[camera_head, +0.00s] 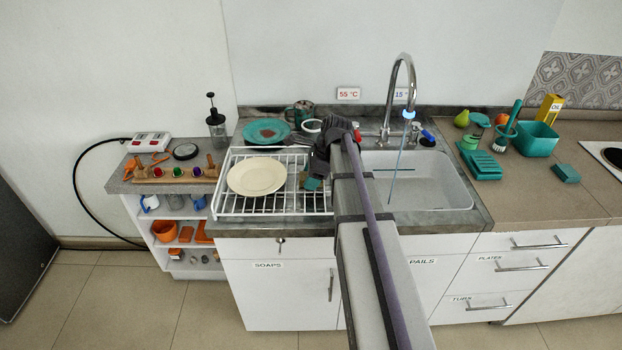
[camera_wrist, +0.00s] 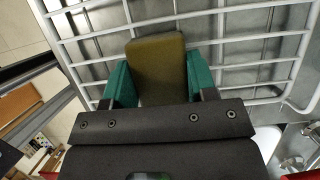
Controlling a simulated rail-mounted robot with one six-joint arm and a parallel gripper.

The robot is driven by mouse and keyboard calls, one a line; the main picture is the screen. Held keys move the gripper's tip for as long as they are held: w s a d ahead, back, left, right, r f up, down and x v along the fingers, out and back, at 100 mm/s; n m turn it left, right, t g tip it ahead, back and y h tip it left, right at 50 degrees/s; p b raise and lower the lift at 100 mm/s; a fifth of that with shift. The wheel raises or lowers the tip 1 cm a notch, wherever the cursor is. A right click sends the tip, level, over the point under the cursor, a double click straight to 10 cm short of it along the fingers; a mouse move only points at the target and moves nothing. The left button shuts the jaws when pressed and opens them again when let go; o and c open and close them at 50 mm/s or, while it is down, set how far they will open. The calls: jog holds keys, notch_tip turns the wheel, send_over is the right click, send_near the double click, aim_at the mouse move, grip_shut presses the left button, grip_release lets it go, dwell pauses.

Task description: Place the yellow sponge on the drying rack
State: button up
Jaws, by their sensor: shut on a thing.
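My gripper (camera_wrist: 160,88) is shut on the yellow sponge (camera_wrist: 158,62), which shows olive-yellow between the two teal fingers in the wrist view. In the head view my gripper (camera_head: 311,182) is over the right part of the white wire drying rack (camera_head: 235,205), and the sponge is mostly hidden there by my arm. The rack's wires (camera_wrist: 225,40) lie behind the sponge in the wrist view. I cannot tell whether the sponge touches them.
A cream plate (camera_head: 257,176) lies on the rack's left part. A teal plate (camera_head: 266,131) and a dark mug (camera_head: 299,112) stand behind the rack. The sink (camera_head: 430,185) and tall faucet (camera_head: 408,75) are to the right of my arm.

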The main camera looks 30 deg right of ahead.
jog(key=o, duration=1)
jog(key=shift+c, duration=0.2)
jog(key=p+v, duration=1.1)
jog(key=v, duration=0.1)
jog(key=s+a+n+g+h, duration=0.1)
jog(key=s+a+n+h, duration=0.1)
jog(key=s+a+n, duration=0.5)
jog(key=s+a+f+n+g+h, duration=0.1)
jog(key=s+a+n, duration=0.6)
jog(key=a+n, duration=0.8)
jog(key=shift+s+a+n+h, duration=0.2)
jog(key=shift+n+h, duration=0.3)
jog(key=shift+n, duration=0.2)
jog(key=shift+f, duration=0.4)
